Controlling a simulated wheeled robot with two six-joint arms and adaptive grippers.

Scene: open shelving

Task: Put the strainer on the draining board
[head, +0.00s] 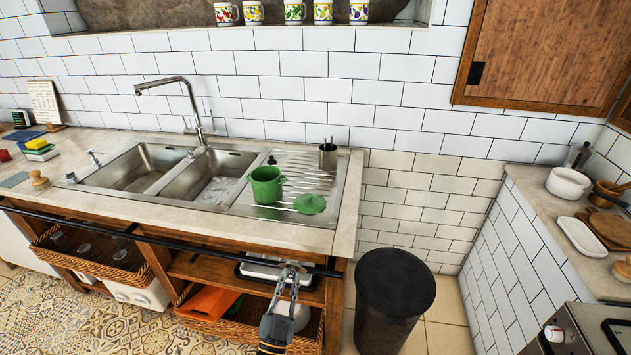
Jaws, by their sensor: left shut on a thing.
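My left gripper (290,276) reaches up from the bottom edge to the front of the counter, by the dark rail. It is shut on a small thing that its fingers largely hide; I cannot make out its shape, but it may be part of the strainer. A pale rounded thing (301,316) shows just right of the gripper's wrist, at the lower basket; I cannot tell if it is the strainer. The metal draining board (325,164) lies right of the sink, above and beyond the gripper. My right gripper is not in view.
The dark rail (190,239) runs along the counter front. A black bin (393,300) stands at the right.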

